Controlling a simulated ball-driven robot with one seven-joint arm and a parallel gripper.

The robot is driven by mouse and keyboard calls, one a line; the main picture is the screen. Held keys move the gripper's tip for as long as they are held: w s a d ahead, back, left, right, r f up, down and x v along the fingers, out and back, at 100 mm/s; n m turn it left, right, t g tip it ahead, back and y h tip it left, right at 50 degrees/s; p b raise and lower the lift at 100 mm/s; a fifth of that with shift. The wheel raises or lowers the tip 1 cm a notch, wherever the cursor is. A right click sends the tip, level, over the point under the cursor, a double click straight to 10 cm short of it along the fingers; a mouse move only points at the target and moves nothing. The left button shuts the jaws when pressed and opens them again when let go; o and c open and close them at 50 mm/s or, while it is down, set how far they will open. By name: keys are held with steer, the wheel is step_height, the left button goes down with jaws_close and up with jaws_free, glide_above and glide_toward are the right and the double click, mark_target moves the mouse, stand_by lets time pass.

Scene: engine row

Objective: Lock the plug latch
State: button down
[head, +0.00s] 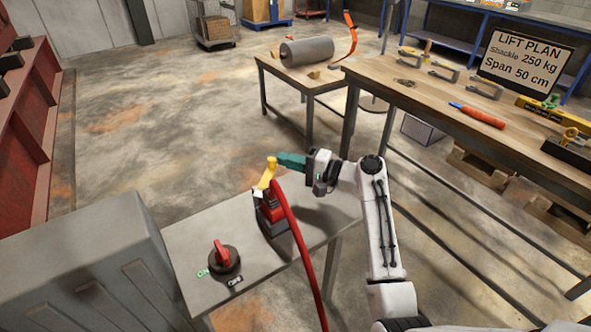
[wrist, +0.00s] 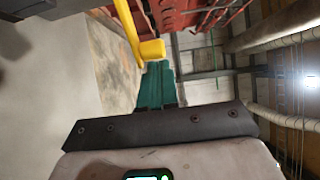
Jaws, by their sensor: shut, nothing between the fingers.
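The red plug (head: 268,212) sits in a dark socket on the grey metal bench, with a thick red cable (head: 303,250) running down to the front. Its yellow latch (head: 266,172) stands up above the plug. My gripper (head: 280,160) has teal fingers that are shut and empty, just right of the latch's top end. In the wrist view the yellow latch (wrist: 151,49) lies right at the tips of the shut teal fingers (wrist: 156,68). I cannot tell whether they touch.
A red rotary switch (head: 222,256) with small labels stands on the bench (head: 190,245), left of the plug. A grey cabinet (head: 90,265) is at lower left. A wooden worktable (head: 390,85) with tools stands to the right. The floor behind the bench is open.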

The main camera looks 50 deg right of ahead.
steer(key=b+x, duration=0.1)
steer(key=x, duration=0.5)
steer(key=shift+w+a, duration=0.3)
steer(key=shift+a, duration=0.15)
stand_by(1.4)
steer(key=b+v, duration=0.1)
steer(key=v, duration=0.9)
steer(key=shift+s, duration=0.35)
steer(key=shift+d, duration=0.2)
